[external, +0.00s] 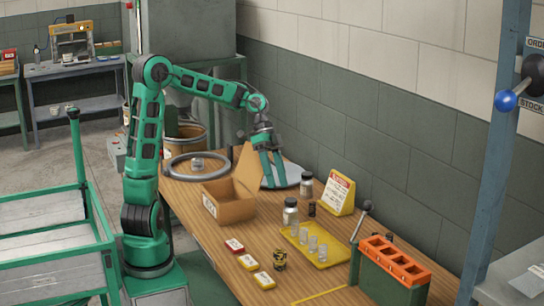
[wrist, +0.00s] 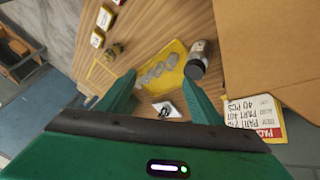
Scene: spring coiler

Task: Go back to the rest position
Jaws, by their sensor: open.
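A large jar (external: 290,213) stands by the tray, and a smaller jar (external: 306,185) stands behind it. A yellow sign (external: 341,195), an orange-topped rack (external: 395,262) and a lever (external: 361,221) are to the right. Small cartons (external: 248,262) lie near the front edge. A green cart (external: 50,240) stands left.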

